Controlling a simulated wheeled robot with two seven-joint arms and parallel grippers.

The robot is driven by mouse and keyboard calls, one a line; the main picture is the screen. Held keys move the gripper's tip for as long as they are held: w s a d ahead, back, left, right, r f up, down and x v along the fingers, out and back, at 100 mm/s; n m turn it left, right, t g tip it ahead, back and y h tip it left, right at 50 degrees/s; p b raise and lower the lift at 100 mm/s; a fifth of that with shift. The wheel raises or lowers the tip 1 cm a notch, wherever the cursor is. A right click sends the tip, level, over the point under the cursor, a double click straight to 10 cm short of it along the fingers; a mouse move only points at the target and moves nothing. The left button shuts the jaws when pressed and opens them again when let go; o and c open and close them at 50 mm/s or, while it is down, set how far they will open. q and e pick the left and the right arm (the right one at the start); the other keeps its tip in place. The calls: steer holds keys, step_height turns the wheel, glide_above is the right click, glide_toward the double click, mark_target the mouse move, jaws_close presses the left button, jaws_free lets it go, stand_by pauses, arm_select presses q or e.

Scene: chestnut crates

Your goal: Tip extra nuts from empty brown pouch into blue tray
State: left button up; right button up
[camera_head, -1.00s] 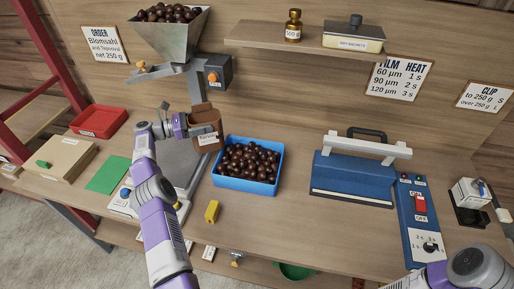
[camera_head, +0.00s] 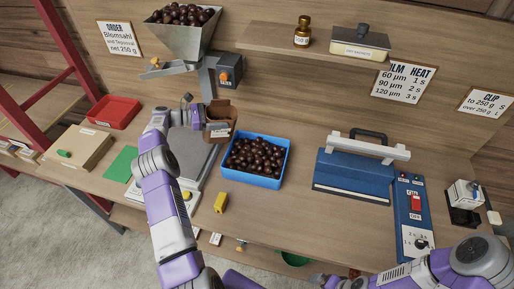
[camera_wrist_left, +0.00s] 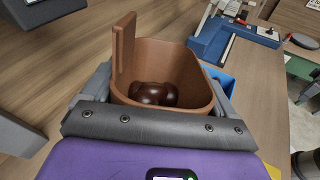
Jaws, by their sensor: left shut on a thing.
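The brown pouch (camera_head: 221,113) is held in my left gripper (camera_head: 207,122), near the back left corner of the blue tray (camera_head: 251,181). The left wrist view shows the open pouch (camera_wrist_left: 126,62) from above, with a few dark, shiny nuts (camera_wrist_left: 153,94) at its bottom. The fingers close on its sides. The blue tray holds many brown nuts (camera_head: 256,156); a blue edge of it (camera_wrist_left: 226,80) shows beyond the pouch in the wrist view. The pouch looks roughly upright. My right arm shows at the lower right; its gripper is out of frame.
A metal hopper (camera_head: 184,40) of nuts stands behind the pouch, above the scale (camera_head: 193,165). A blue sealer (camera_head: 352,176) stands right of the tray. A yellow block (camera_head: 221,203) lies in front. Bench between tray and sealer is clear.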

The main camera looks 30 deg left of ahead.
mark_target(233, 125)
arm_select(q)
steer(key=shift+d+r+m+g+y+p, duration=0.3)
steer(key=shift+d+r+y+p, duration=0.2)
steer(key=shift+d+p, duration=0.15)
steer(key=shift+w+d+m+g+y, duration=0.3)
steer(key=shift+d+y, duration=0.3)
steer(key=shift+d, duration=0.15)
steer(key=shift+s+d+g+y, duration=0.1)
steer(key=shift+d+g+y, duration=0.2)
steer(key=shift+d+y, duration=0.35)
steer(key=shift+w+d+f+m+y+b, duration=0.2)
steer(key=shift+d+f+m+y+b, duration=0.1)
steer(key=shift+f, duration=0.2)
steer(key=shift+w+d+f+m+y+b, duration=0.2)
steer(key=shift+d+f+y+b, duration=0.1)
steer(key=shift+f, duration=0.15)
steer(key=shift+s+f+g, duration=0.15)
steer(key=shift+g, duration=0.15)
steer(key=shift+s, duration=0.1)
steer(key=shift+w+d+f+y, duration=0.15)
steer(key=shift+w+f+y, duration=0.1)
steer(key=shift+y, duration=0.1)
steer(key=shift+s, duration=0.2)
arm_select(e)
steer(key=shift+s+r, duration=0.15)
steer(key=shift+r, duration=0.05)
